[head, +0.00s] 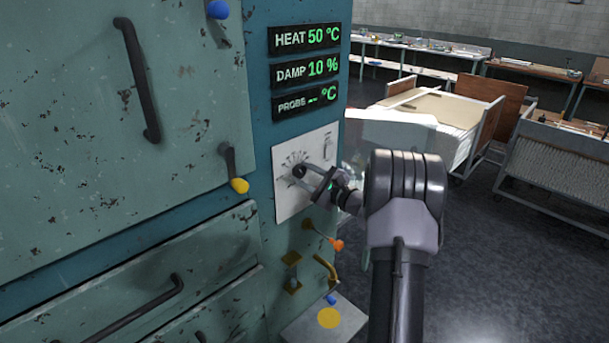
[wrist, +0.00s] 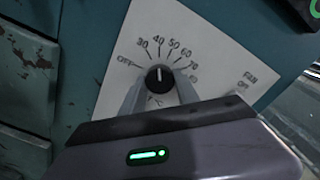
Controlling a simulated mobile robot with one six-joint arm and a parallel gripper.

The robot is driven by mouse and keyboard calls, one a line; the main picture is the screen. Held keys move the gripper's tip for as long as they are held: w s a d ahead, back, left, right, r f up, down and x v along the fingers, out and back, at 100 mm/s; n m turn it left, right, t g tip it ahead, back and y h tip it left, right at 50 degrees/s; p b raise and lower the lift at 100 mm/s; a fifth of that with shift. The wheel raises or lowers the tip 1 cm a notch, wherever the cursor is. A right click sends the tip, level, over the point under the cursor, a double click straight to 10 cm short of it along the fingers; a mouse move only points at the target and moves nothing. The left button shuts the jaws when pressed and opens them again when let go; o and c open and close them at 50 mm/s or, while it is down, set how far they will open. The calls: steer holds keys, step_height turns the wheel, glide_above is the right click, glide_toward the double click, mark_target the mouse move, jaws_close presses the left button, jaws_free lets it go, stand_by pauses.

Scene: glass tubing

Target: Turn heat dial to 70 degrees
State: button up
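The heat dial (wrist: 159,76) is a round black knob with a white pointer line, on a white panel (wrist: 205,45) marked OFF and a scale of degrees. Its pointer stands near the middle of the scale, around 40 to 50. The heat display (head: 305,38) reads 50 °C. My gripper (head: 304,174) is at the dial, with one finger on each side of the knob. In the wrist view the fingertips appear to touch the knob's sides, so it looks shut on the dial. The dial's lower part is partly hidden by my gripper.
A fan switch (head: 327,150) is at the panel's upper right. Below the panel, an orange-knobbed lever (head: 336,245) and a yellow handle (head: 325,268) stick out. A lever with a yellow knob (head: 239,186) is to the left. Open floor (head: 520,270) lies to the right.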

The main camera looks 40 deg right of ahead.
jaws_close()
steer(key=shift+m, duration=0.4)
steer(key=m+p, duration=0.1)
steer(key=m, duration=0.1)
steer(key=shift+m+p, duration=0.4)
steer(key=m+p, duration=0.2)
steer(key=m, duration=0.1)
steer(key=shift+r+m, duration=0.1)
steer(key=shift+m, duration=0.2)
steer(key=m+p, duration=0.2)
steer(key=m, duration=0.2)
steer(key=shift+p, duration=0.4)
steer(key=shift+m+p, duration=0.85)
steer(key=shift+m, duration=0.85)
steer(key=shift+a, duration=0.1)
